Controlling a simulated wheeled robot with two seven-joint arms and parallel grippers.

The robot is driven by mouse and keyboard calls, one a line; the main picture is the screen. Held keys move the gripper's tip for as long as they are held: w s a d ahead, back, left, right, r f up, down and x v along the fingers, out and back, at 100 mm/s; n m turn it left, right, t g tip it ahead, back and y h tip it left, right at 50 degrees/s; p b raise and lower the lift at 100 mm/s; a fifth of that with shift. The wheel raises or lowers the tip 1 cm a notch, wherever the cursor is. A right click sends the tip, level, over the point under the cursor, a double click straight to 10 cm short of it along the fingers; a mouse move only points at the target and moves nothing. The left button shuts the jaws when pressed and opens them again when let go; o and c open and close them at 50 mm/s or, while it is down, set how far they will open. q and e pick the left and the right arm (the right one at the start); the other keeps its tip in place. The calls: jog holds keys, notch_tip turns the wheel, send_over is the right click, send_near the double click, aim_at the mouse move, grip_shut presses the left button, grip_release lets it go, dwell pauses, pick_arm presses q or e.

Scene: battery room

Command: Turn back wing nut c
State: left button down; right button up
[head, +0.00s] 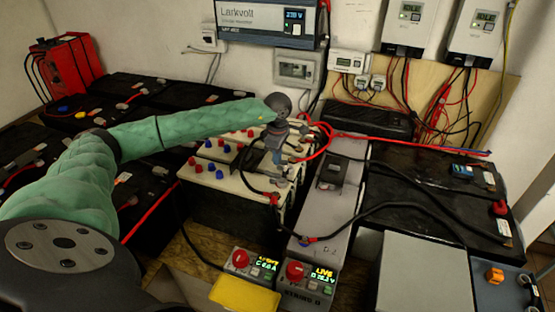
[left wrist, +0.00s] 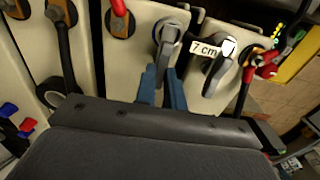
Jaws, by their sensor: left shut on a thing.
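In the head view my left gripper (head: 280,163) reaches down over the cream batteries (head: 228,184) in the middle. In the left wrist view its two blue fingers (left wrist: 163,78) stand either side of the handle of a grey wing nut (left wrist: 173,38) and are shut on it. This nut sits on a round terminal of a cream battery. A second grey nut-like handle (left wrist: 218,68) is to its right, beside a white label (left wrist: 206,49) reading "7 cm". I see no letter marking either one. My right gripper is out of view.
Red and black cables run close around the gripper; a red-clamped cable (left wrist: 262,62) is at the right of the wrist view. Two boxes with red knobs (head: 295,271) stand in front. Black batteries (head: 425,195) lie right. A wall inverter (head: 265,22) hangs behind.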

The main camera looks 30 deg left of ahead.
pick_arm(q)
jog(key=shift+r, duration=0.1)
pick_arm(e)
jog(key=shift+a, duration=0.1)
pick_arm(q)
jog(key=c, duration=1.5)
grip_release()
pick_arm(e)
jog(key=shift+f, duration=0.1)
pick_arm(q)
notch_tip(320, 180, up, 6)
jog(key=shift+b, duration=0.7)
jog(key=shift+r, duration=0.85)
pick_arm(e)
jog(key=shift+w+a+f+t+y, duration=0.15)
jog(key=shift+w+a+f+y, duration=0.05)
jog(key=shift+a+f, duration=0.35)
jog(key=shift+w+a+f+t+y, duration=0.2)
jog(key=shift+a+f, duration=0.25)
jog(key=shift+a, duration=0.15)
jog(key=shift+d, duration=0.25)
pick_arm(q)
jog(key=shift+f, duration=0.1)
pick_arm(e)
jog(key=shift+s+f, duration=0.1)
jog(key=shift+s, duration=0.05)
